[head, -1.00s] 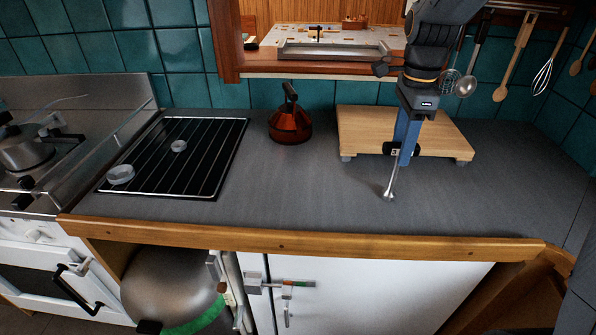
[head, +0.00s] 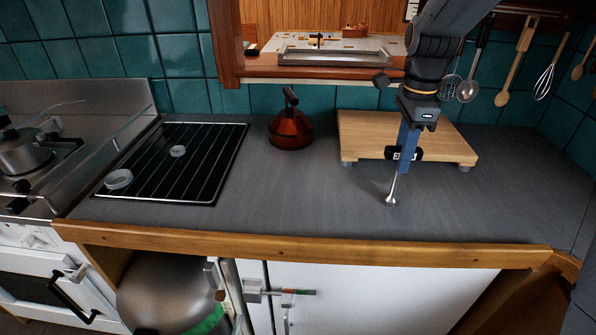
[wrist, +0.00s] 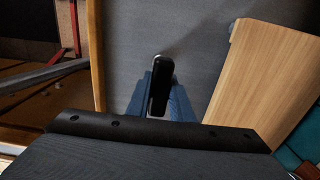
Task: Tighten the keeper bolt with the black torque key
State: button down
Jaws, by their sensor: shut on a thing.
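My gripper (head: 406,146), with blue fingers, is shut on the black torque key (head: 393,190). Its black handle sits crosswise between the fingers and its silver shaft points down, ending in a wider tip above or at the grey counter; I cannot tell if it touches. The handle (wrist: 160,85) also shows in the wrist view between the blue fingers (wrist: 162,100). I cannot make out which part is the keeper bolt.
A wooden board (head: 450,140) on feet stands behind the key. A red-brown kettle-like pot (head: 290,130) and a black rack (head: 215,170) are to the left. The wooden counter edge (head: 330,249) runs in front. The counter (head: 300,195) left of the key is clear.

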jog(key=shift+r, duration=0.15)
jog(key=shift+r+p, duration=2.2)
jog(key=shift+r, duration=0.2)
jog(key=shift+r+p, duration=2.1)
jog(key=shift+r, duration=0.35)
